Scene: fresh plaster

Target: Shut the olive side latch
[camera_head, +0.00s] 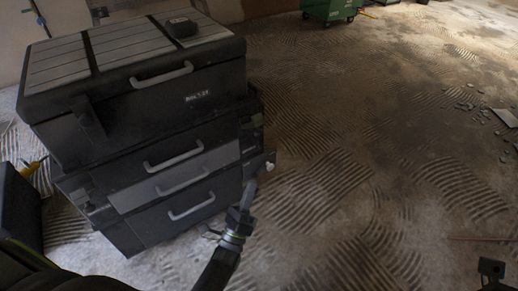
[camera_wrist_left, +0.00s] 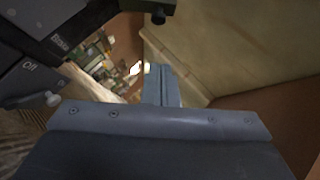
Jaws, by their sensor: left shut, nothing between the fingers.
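A dark stacked toolbox (camera_head: 140,100) stands at the left in the head view. A small dark plate (camera_head: 256,164) with a pale knob (camera_head: 269,167) juts out from its right side. In the left wrist view a dark olive latch piece (camera_wrist_left: 148,5) with a dark knob (camera_wrist_left: 158,18) shows at the top. A pale knob (camera_wrist_left: 50,98) on a grey stem shows at the left there. My left gripper (camera_head: 249,190) is shut and empty, just below the jutting plate. Its closed fingers (camera_wrist_left: 162,85) point away in the wrist view. I cannot tell whether they touch the plate.
The toolbox front has several grey handles (camera_head: 174,155). A small dark object (camera_head: 181,27) lies on its lid. A green bin (camera_head: 331,10) stands at the back. Rubble (camera_head: 470,107) lies at the far right. The ridged floor (camera_head: 370,160) right of the toolbox is mostly clear.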

